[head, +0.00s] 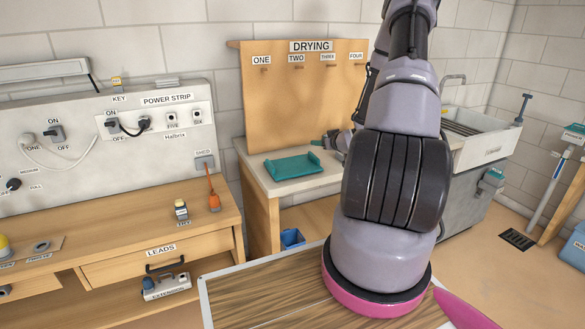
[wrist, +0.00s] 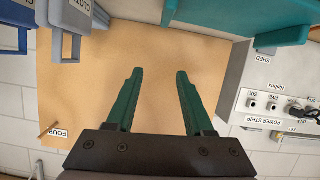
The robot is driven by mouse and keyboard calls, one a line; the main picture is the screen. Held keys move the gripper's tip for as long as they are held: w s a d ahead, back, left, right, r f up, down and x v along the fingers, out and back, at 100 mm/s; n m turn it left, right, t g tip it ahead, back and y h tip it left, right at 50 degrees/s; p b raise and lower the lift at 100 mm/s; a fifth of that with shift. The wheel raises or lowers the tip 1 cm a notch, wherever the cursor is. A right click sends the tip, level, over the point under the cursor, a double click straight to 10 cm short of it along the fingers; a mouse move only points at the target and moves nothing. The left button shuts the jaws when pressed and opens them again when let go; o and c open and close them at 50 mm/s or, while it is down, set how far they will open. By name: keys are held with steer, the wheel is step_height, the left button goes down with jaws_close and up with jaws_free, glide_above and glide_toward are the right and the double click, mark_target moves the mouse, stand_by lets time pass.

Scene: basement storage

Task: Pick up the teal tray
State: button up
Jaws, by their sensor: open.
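The teal tray (head: 293,165) lies flat on the pale counter (head: 262,178) below the drying board, left of my arm in the head view. A large teal piece, which looks like the tray, shows at the top right of the wrist view (wrist: 240,16). My gripper (wrist: 158,73) is open, with its two green fingers apart and nothing between them. The fingers point over the tan board, apart from the teal piece. In the head view my arm hides most of the gripper.
The tan drying board (head: 285,95) with labelled pegs stands behind the counter. Grey parts (head: 335,141) sit right of the tray, partly behind my arm. A wooden workbench (head: 200,205) is at left, a sink (head: 480,140) at right. A blue bin (head: 291,238) is below.

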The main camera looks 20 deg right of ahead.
mark_target(314, 155)
steer(key=s+f+t, duration=0.1)
steer(key=f, duration=0.1)
steer(key=s+f+t, duration=0.1)
steer(key=f, duration=0.2)
steer(key=s+f+t, duration=0.1)
steer(key=s+f, duration=0.1)
steer(key=f, duration=0.1)
steer(key=shift+m, duration=0.4)
steer(key=shift+s+f+t, duration=0.25)
steer(key=shift+s+t, duration=0.05)
steer(key=shift+t, duration=0.2)
steer(key=w, duration=1)
steer(key=shift+w+d, duration=0.1)
steer(key=shift+w, duration=0.1)
jaws_close()
